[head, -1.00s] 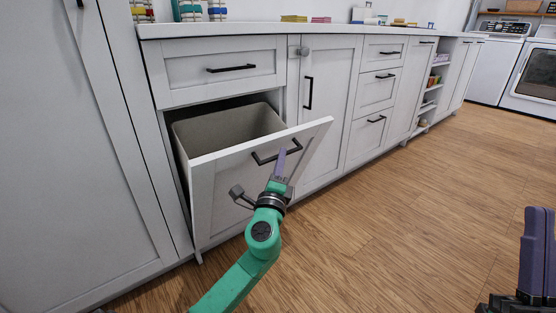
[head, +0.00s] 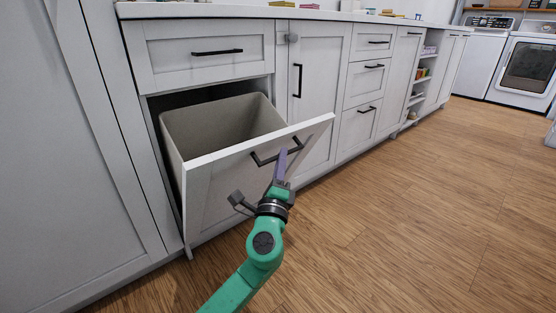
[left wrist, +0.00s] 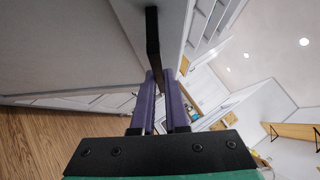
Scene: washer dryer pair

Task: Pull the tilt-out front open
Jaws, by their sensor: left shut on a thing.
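The white tilt-out front (head: 225,190) leans outward from the cabinet, its top edge well away from the frame. A grey-beige bin (head: 215,125) shows in the gap behind it. The front has a black bar handle (head: 262,160) near its top edge. My left gripper (head: 281,165) is at this handle, its purple fingers shut on it. In the left wrist view, the dark handle (left wrist: 152,40) runs down to between the two purple fingers (left wrist: 160,95). The exact contact is partly hidden by the fingers. My right gripper is not in view.
A closed drawer (head: 215,52) sits above the opening, and a closed cabinet door (head: 318,90) stands to its right. A tall white panel (head: 60,150) is at the left. Washer and dryer (head: 525,72) stand far right. Wooden floor (head: 420,220) in front is clear.

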